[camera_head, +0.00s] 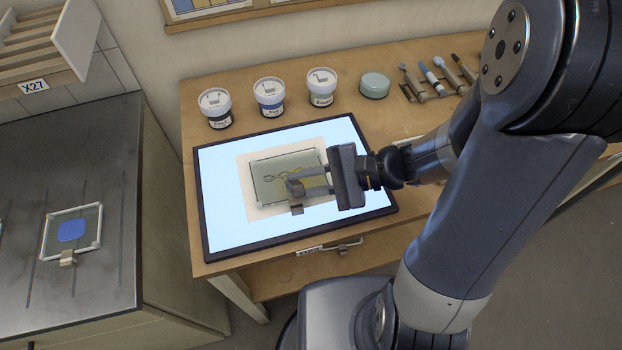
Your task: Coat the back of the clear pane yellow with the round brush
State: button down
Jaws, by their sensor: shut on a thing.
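My gripper (296,194) reaches in from the right over the pane's near part. Its fingers appear shut on a small grey-tan block at the pane's near edge, and hide part of the pane. I cannot tell whether the pane touches the sheet. Several brushes or tools (432,82) lie in a rack at the back right; I cannot tell which is the round brush.
Three lidded paint jars (270,104) and a round green tin (375,86) stand behind the lit panel (222,231). Another framed pane (48,236) with a blue oval lies on the dark bench at left. A wooden rack (38,50) is at upper left.

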jog(key=shift+s+a+b, duration=0.65)
jog(key=shift+s+a, duration=0.1)
jog(key=shift+a, duration=2.2)
jog(key=w, duration=0.3)
jog(key=w+a+r, duration=0.1)
jog(key=w, duration=0.1)
jog(key=shift+w+r, duration=0.1)
jog(key=shift+w, duration=0.1)
jog(key=shift+f+b, duration=0.35)
jog(key=shift+b, duration=0.1)
jog(key=shift+f+b, duration=0.25)
jog(key=shift+b, duration=0.05)
